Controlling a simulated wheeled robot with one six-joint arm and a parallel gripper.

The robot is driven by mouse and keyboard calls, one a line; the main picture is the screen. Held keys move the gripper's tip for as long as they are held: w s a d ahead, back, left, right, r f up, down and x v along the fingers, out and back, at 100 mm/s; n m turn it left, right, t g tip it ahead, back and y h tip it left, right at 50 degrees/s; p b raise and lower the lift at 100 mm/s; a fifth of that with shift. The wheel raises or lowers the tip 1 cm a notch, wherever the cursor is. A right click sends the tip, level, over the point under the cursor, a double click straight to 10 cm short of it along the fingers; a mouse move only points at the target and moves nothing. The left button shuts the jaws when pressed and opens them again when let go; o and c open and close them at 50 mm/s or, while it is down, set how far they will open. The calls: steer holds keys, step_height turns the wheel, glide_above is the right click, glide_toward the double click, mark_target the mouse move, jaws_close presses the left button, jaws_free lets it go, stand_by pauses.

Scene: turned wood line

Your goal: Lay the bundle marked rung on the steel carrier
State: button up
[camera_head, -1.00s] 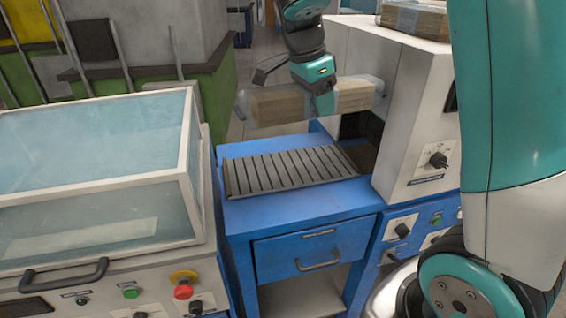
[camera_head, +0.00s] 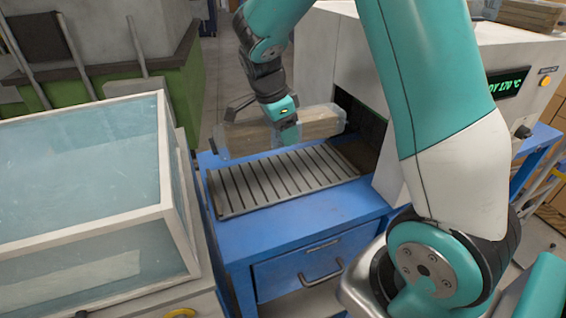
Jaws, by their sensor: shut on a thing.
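My gripper (camera_head: 286,134) is shut on a wrapped bundle of pale wood (camera_head: 322,122), gripped near its middle. The bundle lies roughly level, long side across the picture, its clear wrap showing at the left end. It is above the back edge of the slatted steel carrier (camera_head: 262,187); I cannot tell whether it touches. The carrier is a grey tray with dark slots, empty in its visible part, on a blue cabinet (camera_head: 230,244). No marking on the held bundle can be read. The fingertips are partly hidden.
A clear-lidded box (camera_head: 80,180) stands at the left. A white machine (camera_head: 440,55) with a dark opening and a green display stands right of the carrier. Another wrapped bundle (camera_head: 530,14) lies on top of it. My arm hides part of the machine.

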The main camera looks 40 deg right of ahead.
mark_target(271, 128)
step_height(271, 128, down, 10)
steer(key=shift+f, duration=0.15)
steer(key=o, duration=1.2)
steer(key=v, duration=1.1)
steer(key=shift+r+b, duration=0.35)
steer(key=shift+b, duration=0.05)
steer(key=s+a+r+n+y, duration=0.3)
steer(key=s+a+n, duration=0.6)
steer(key=n, duration=0.5)
steer(key=s+a+r+n+y, duration=0.4)
steer(key=s+a+n, duration=0.6)
steer(key=s+n, duration=0.4)
steer(key=shift+a+r+t, duration=0.3)
steer(key=shift+r+t, duration=0.1)
steer(key=shift+r, duration=0.1)
